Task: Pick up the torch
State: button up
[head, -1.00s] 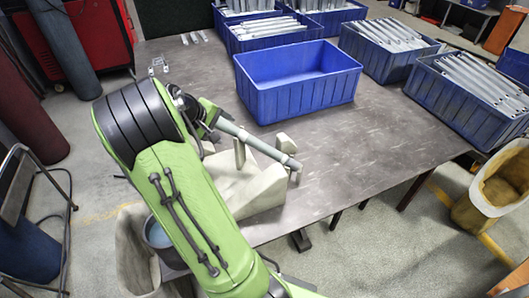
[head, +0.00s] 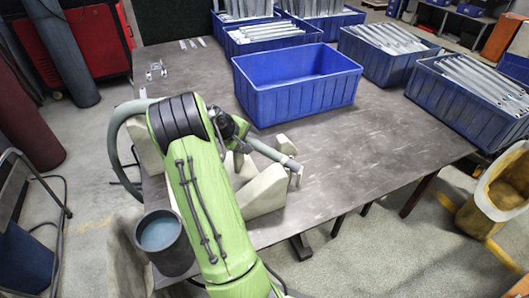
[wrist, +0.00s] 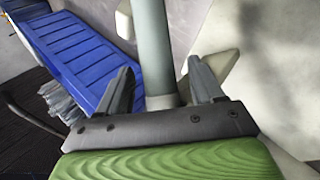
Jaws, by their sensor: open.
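The torch (head: 268,152) is a grey-green tube with a bent tip at its right end, lying across pale stand blocks (head: 264,190) at the table's near edge. Its thick hose (head: 122,130) loops out to the left of my arm. In the wrist view the torch tube (wrist: 153,45) runs between the two fingers of my gripper (wrist: 160,80). The fingers are open, one on each side, with a visible gap to the tube on the right; contact on the left is unclear. In the head view my arm hides the torch's middle and most of the gripper.
An empty blue bin (head: 300,100) stands close behind the torch. More blue bins (head: 465,110) with metal brackets line the back and right. A dark pot (head: 165,245) is left of my arm. The table (head: 370,170) is clear to the right.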

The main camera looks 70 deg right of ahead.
jog(key=shift+r, duration=0.2)
jog(key=c, duration=1.1)
